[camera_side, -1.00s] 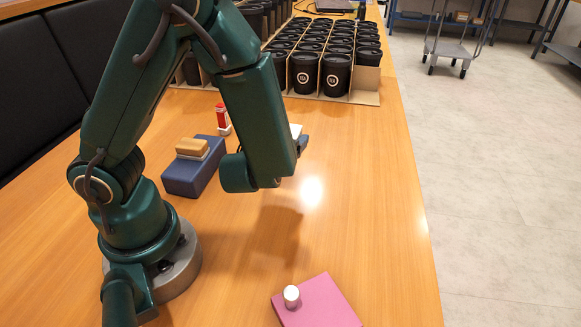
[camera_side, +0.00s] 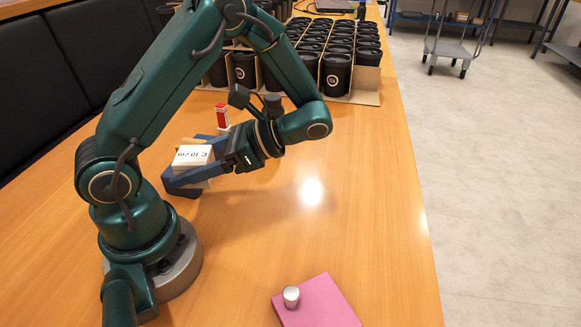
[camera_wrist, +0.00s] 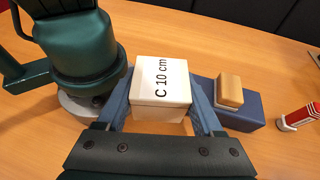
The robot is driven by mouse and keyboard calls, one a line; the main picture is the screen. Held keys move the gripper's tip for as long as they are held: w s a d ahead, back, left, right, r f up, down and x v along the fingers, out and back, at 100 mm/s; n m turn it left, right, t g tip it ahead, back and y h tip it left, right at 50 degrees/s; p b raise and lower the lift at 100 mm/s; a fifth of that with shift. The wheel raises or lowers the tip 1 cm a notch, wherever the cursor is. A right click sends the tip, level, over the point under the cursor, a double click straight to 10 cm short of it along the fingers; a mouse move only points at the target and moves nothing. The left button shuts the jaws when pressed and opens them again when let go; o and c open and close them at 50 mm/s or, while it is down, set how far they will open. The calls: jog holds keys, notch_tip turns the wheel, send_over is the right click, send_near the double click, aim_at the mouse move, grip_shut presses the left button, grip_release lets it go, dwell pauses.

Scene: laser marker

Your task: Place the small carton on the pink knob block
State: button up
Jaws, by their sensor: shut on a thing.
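A small white carton (camera_side: 194,154) marked "C 10 cm" is in my gripper (camera_side: 184,165), at the left of the side view. In the wrist view the carton (camera_wrist: 160,82) sits between my gripper's two blue fingers (camera_wrist: 160,98), which are shut on its sides. The label faces up and the carton looks about level. The pink knob block (camera_side: 325,303) lies flat at the bottom of the side view, well apart from my gripper. Its round pale knob (camera_side: 291,294) stands near its left edge, and its top is bare otherwise.
A blue block (camera_wrist: 243,112) with a tan piece (camera_wrist: 229,90) on it stands beside the carton in the wrist view. A red and white pack (camera_side: 222,116) is behind. Black cups (camera_side: 336,73) fill a cardboard rack at the back.

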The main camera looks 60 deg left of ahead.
jog(key=w+d+r+n+t+h, duration=0.1)
jog(key=w+d+r+n+h, duration=0.3)
jog(key=d+n+h, duration=0.35)
jog(key=w+d+r+n+t+h, duration=0.1)
jog(key=w+d+r+n+h, duration=0.25)
jog(key=d+n+h, duration=0.45)
jog(key=h, duration=0.1)
send_over(294, 300)
notch_tip(294, 300, down, 7)
jog(key=shift+a+r, duration=0.1)
jog(key=shift+r, duration=0.05)
jog(key=shift+f, duration=2.1)
jog(key=o, duration=1.4)
jog(key=shift+f, duration=0.1)
